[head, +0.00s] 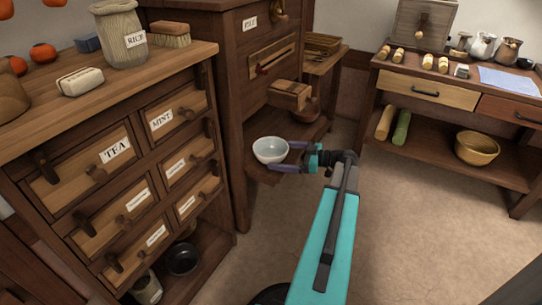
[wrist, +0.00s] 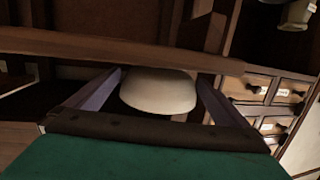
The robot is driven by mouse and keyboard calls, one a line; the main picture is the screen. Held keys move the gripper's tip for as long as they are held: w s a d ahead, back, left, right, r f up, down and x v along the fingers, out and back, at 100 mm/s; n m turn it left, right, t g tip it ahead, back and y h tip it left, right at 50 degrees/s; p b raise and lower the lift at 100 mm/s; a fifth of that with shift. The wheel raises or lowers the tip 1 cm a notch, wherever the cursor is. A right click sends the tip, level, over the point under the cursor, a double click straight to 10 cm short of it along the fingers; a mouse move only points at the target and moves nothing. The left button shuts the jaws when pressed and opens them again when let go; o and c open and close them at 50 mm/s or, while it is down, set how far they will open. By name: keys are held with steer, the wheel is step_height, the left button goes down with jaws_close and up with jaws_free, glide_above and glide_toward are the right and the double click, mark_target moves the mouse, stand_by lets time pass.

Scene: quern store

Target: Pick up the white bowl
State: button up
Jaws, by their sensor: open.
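The white bowl (head: 270,150) sits upright at the front of a low wooden shelf (head: 262,178) in the tall dark cabinet, in the middle of the head view. My gripper (head: 286,156) is open at the bowl's right side, its fingers reaching toward it. In the wrist view the bowl (wrist: 158,92) lies between the two spread purple fingers, with gaps visible on both sides. The wrist view does not show clearly how far the bowl's far side extends past the fingertips.
A wooden spout box (head: 289,95) juts out above and behind the bowl. The labelled drawer cabinet (head: 130,170) stands close on the left. A side table (head: 455,90) with jugs, and a basket (head: 477,149) on its lower shelf, stands at right. The floor (head: 420,220) between is clear.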

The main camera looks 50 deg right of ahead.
mark_target(260, 153)
steer(key=shift+b+x, duration=0.9)
steer(key=shift+x, duration=1.35)
steer(key=shift+a, duration=0.1)
steer(key=c, duration=0.9)
steer(key=shift+r, duration=0.15)
steer(key=shift+r+p, duration=0.6)
steer(key=shift+r, duration=0.3)
step_height(260, 153, up, 2)
steer(key=shift+r+p, duration=0.1)
steer(key=shift+p, duration=0.5)
steer(key=s+a+p, duration=0.1)
steer(key=s+a, duration=0.1)
steer(key=s, duration=0.3)
steer(key=s+a+p, duration=0.1)
steer(key=s+a, duration=0.1)
steer(key=s, duration=0.3)
steer(key=s+a+p, duration=0.1)
steer(key=s+a, duration=0.1)
steer(key=s, duration=0.3)
steer(key=shift+r+p, duration=0.3)
steer(key=shift+r, duration=0.05)
